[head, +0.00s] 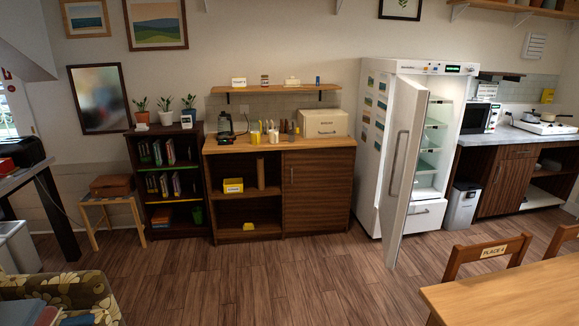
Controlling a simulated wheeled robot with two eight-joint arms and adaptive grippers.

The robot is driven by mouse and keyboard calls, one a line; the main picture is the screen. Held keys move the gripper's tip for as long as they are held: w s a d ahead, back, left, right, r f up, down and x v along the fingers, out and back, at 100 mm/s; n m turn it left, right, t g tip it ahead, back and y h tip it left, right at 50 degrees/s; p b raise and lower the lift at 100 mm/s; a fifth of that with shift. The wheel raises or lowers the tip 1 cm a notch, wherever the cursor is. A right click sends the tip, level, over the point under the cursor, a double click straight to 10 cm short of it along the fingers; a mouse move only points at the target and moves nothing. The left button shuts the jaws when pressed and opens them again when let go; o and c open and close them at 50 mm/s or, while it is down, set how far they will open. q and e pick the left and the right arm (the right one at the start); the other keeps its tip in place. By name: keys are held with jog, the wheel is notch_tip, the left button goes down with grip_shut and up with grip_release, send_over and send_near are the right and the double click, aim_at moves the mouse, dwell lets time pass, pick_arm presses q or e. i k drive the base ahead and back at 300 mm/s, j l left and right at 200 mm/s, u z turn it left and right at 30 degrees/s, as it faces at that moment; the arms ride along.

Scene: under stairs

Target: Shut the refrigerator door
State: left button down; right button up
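The white refrigerator (377,150) stands against the back wall, right of centre in the head view. Its door (405,172) is hinged on the left and swung wide open toward me. The door's long vertical handle (398,163) faces left. Lit shelves (433,140) and a lower drawer (425,216) show inside; the door hides part of the interior. Neither of my grippers is in view.
A wooden table (510,295) and chairs (487,253) stand at the front right, near the door's swing. A bin (462,205) stands right of the refrigerator. A wooden cabinet (318,192) is at its left. The floor (270,280) in the middle is clear.

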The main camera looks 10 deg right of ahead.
aim_at(411, 99)
jog(key=i+j+z, duration=0.15)
jog(key=i+z, duration=0.35)
jog(key=i+j+z, duration=0.5)
jog(key=i, duration=0.2)
jog(key=i+j+z, duration=0.5)
